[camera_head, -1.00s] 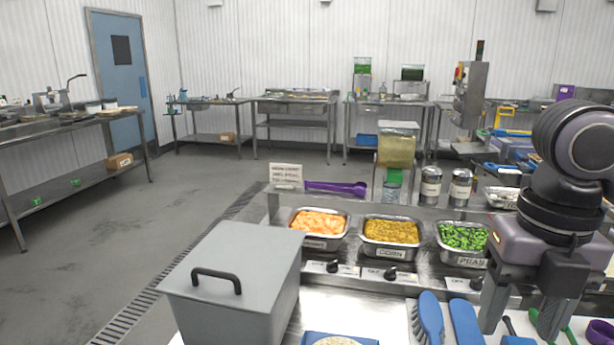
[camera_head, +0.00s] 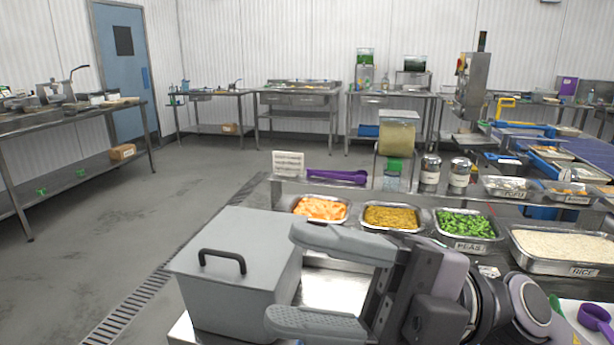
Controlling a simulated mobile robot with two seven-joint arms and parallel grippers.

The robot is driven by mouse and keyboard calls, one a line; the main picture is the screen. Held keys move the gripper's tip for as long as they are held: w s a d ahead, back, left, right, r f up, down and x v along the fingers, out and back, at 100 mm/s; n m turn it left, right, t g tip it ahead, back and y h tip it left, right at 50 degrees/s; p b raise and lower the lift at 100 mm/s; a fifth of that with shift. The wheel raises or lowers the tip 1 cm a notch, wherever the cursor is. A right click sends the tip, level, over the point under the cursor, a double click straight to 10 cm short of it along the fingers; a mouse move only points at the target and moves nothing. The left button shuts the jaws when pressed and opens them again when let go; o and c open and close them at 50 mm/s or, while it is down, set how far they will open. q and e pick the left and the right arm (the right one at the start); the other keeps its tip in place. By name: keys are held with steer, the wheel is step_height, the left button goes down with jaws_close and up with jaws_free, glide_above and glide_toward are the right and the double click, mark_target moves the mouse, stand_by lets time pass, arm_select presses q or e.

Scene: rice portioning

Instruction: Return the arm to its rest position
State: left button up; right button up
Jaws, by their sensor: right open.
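My right gripper (camera_head: 285,278) is in the lower middle of the head view. Its arm comes in from the lower right. Its two grey fingers point left and are spread wide, with nothing between them. They overlap the right side of the grey lidded box (camera_head: 235,262) in the picture; I cannot tell whether they touch it. My gripper and arm hide much of the front worktop. My left gripper is not in view.
Behind the gripper stand trays of carrots (camera_head: 321,208), corn (camera_head: 391,217), peas (camera_head: 465,224) and rice (camera_head: 560,245). A purple scoop (camera_head: 597,318) lies at the lower right. Open floor (camera_head: 170,212) lies to the left.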

steer(key=w+d+f+m+t+h, duration=0.15)
steer(key=w+d+m+t, duration=0.3)
steer(key=m+t, duration=0.55)
steer(key=w+d+m+t+h, duration=0.25)
steer(key=w+m+t, duration=0.25)
steer(key=m+t, duration=0.5)
steer(key=w+d+f+m+t+h, duration=0.35)
steer(key=d+f+m+h, duration=0.45)
steer(key=f+h, duration=0.4)
steer(key=s+d+f+m+g+h, duration=0.2)
steer(key=f+g+h, duration=0.1)
steer(key=f, duration=0.4)
steer(key=s+d+f+m+g+h, duration=0.2)
steer(key=d+f+m+g, duration=0.15)
steer(key=f, duration=0.25)
steer(key=s+d+f+g, duration=0.2)
steer(key=s+f+g, duration=0.8)
steer(key=s+f, duration=0.55)
steer(key=w+a+f+n+t+y+b, duration=0.1)
steer(key=w+a+f+t, duration=0.2)
steer(key=f+t, duration=0.4)
steer(key=shift+x, duration=1.1)
steer(key=shift+d+f, duration=0.1)
steer(key=shift+d, duration=0.1)
